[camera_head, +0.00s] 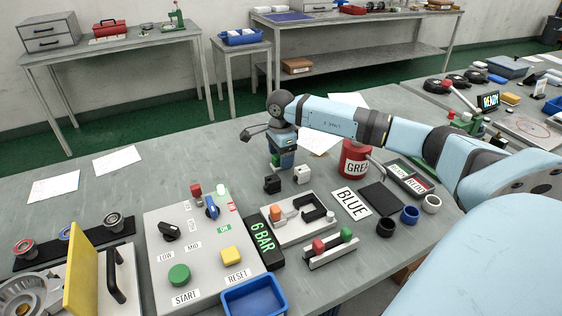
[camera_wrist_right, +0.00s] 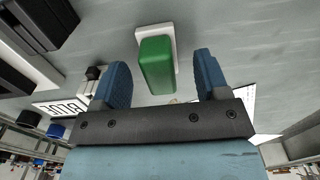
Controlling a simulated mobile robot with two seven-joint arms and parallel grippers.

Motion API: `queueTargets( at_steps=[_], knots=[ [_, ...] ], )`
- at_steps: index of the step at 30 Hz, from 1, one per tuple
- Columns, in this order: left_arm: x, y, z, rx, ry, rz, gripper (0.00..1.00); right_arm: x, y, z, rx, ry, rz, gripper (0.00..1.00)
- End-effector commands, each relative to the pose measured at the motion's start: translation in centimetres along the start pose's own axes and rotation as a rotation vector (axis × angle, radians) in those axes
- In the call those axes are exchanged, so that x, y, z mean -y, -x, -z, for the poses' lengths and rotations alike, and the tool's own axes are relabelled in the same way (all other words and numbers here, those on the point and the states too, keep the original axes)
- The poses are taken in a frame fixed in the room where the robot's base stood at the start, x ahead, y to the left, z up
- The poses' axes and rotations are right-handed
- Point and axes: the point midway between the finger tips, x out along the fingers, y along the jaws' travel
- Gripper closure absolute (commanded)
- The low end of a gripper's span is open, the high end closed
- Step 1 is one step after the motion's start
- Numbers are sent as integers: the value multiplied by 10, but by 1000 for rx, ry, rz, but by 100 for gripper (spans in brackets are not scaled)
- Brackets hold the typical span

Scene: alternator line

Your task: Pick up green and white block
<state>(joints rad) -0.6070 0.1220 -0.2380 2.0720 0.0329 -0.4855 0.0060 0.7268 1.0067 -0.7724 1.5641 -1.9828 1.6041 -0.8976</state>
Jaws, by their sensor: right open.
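The green and white block (camera_wrist_right: 157,62) shows in the right wrist view as a green body on a white base. It sits between the two fingers of my right gripper (camera_wrist_right: 162,72), with a gap on both sides. In the head view my right gripper (camera_head: 282,160) is low over the middle of the table, pointing down, and largely hides the block; a bit of green shows by the fingers. The right gripper is open and not closed on anything. My left gripper does not show.
A small black block (camera_head: 272,185) and a white block (camera_head: 303,175) stand just in front of the gripper. A red can (camera_head: 355,158) is to the right. The control panel (camera_head: 160,262) and a blue bin (camera_head: 255,297) are nearer. The table left of the gripper is mostly clear.

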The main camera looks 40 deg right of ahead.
Motion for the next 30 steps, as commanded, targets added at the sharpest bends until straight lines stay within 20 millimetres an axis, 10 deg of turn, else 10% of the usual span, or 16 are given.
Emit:
queueTargets(
  at_steps=[10,18,30],
  knots=[
    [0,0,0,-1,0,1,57,0,-18,0,1,0,0,32],
    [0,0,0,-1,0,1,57,0,-18,0,1,0,0,86],
    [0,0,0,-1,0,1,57,0,-10,0,1,0,2,86]
  ],
)
